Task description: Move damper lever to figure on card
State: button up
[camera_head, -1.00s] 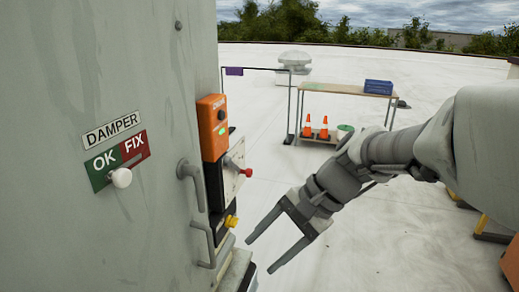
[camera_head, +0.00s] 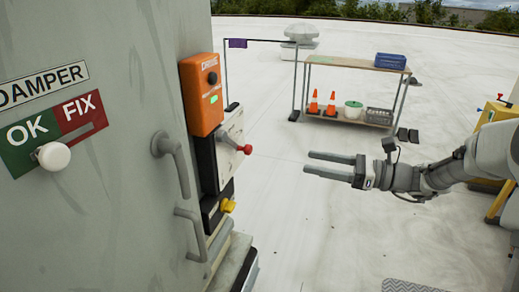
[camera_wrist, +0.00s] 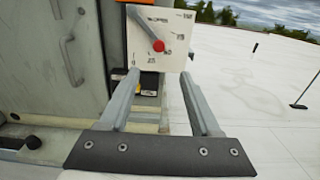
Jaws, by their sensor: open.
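A lever with a red knob (camera_head: 247,149) sticks out from a white plate (camera_head: 231,150) on the cabinet's side. A DAMPER label (camera_head: 42,83) sits above a green OK and red FIX slider with a white knob (camera_head: 54,155) on OK. I cannot make out a card.
An orange device (camera_head: 203,95) hangs above the plate, and a yellow knob (camera_head: 227,205) is below. Grey handles (camera_head: 172,160) stick out from the cabinet door. A trolley (camera_head: 355,65) with a blue crate and cones stands behind. The pale roof between is open.

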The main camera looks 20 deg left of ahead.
aim_at(251, 149)
jog(key=a, duration=1.1)
jog(key=w+a, duration=0.1)
jog(key=a, duration=0.5)
jog(key=shift+a, duration=0.15)
jog(key=shift+w, duration=0.1)
grip_shut()
jog(key=shift+r, duration=0.2)
dwell(0.4)
